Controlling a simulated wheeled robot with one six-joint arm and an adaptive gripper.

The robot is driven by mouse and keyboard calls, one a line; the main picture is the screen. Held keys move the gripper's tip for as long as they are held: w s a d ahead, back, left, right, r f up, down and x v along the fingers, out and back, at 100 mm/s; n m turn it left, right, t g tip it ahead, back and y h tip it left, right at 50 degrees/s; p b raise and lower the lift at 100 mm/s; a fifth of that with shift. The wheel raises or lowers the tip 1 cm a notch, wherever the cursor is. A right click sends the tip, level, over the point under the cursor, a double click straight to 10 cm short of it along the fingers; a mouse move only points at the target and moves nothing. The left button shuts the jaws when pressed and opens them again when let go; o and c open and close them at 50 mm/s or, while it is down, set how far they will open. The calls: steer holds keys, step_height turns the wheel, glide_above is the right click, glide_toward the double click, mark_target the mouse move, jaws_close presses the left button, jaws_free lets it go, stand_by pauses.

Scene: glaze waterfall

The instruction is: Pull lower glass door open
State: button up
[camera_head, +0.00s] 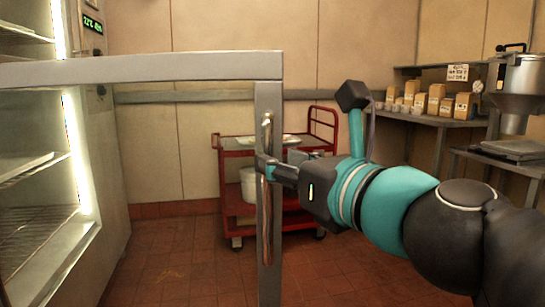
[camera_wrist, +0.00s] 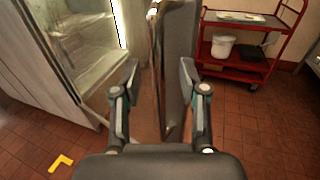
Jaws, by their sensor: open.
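The lower glass door (camera_head: 140,68) stands swung out from the lit cabinet in the head view; its metal frame spans the left half, and its clear pane shows the room behind. A shiny vertical handle (camera_head: 265,220) runs down the door's free-side stile. My gripper (camera_head: 266,168) is at the upper part of this handle. In the wrist view my gripper (camera_wrist: 160,78) is open, with one finger on each side of the handle (camera_wrist: 155,50) and the door edge (camera_wrist: 179,60). Whether the fingers touch the handle cannot be told.
The cabinet's wire shelves (camera_head: 35,235) are at left. A red cart (camera_head: 233,190) with a tray and a white bucket (camera_head: 248,184) stands behind the door. A shelf with several boxes (camera_head: 436,98) and a metal hopper (camera_head: 522,75) are at right. Tiled floor (camera_head: 160,270) is open.

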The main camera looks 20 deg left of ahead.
steer(key=v, duration=0.7)
steer(key=shift+s+d, duration=0.2)
steer(key=shift+s, duration=0.05)
step_height(320, 180, down, 17)
steer(key=d+n+g+h, duration=0.3)
steer(key=n+g+h, duration=0.15)
steer(key=n, duration=1.55)
steer(key=s+d+f+n+g+h+p, duration=0.1)
steer(key=d+f+n+h, duration=0.5)
steer(key=d+f, duration=0.8)
steer(key=s+d+g+h, duration=0.1)
steer(key=d+h, duration=0.1)
steer(key=shift+d+f+n+h+p, duration=0.15)
steer(key=shift+d+n+h+p, duration=0.15)
steer(key=shift+d+h+p, duration=0.1)
steer(key=shift+a, duration=0.15)
